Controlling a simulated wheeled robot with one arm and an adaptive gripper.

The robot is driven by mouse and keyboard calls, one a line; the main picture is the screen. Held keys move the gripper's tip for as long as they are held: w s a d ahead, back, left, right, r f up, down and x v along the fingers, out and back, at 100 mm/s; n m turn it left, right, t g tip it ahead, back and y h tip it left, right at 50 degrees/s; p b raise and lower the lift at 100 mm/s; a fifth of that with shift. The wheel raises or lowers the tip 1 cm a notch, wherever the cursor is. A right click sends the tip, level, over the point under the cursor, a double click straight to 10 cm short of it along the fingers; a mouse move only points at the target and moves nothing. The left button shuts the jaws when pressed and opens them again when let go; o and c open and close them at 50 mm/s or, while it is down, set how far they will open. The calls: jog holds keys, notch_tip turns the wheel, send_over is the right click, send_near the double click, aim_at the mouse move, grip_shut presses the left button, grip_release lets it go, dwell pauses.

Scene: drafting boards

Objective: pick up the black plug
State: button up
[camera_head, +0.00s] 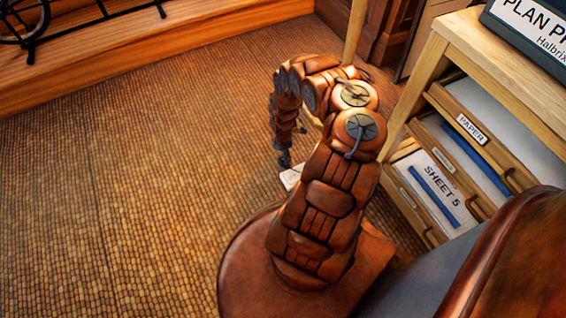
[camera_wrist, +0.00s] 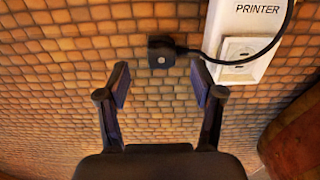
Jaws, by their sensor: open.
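The black plug (camera_wrist: 161,52) lies on the woven floor in the wrist view, with a black cord running right from it. My gripper (camera_wrist: 160,80) is open and empty, its two fingers pointing at the plug. The plug sits just beyond the fingertips, roughly centred between them. In the head view my gripper (camera_head: 284,160) hangs low over the floor beside a white box. The plug cannot be made out in the head view.
A white socket box (camera_wrist: 248,50) labelled PRINTER lies right of the plug, the cord crossing it; it also shows partly in the head view (camera_head: 291,177). A wooden drawer cabinet (camera_head: 418,68) stands at right. The floor (camera_head: 130,170) at left is clear.

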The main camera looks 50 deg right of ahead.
aim_at(283, 159)
jog(key=shift+a+f+b, duration=0.15)
jog(key=shift+f+b, duration=1.9)
jog(key=shift+f, duration=0.45)
jog(key=shift+r, duration=0.1)
jog(key=shift+s, duration=0.1)
jog(key=c, duration=1.2)
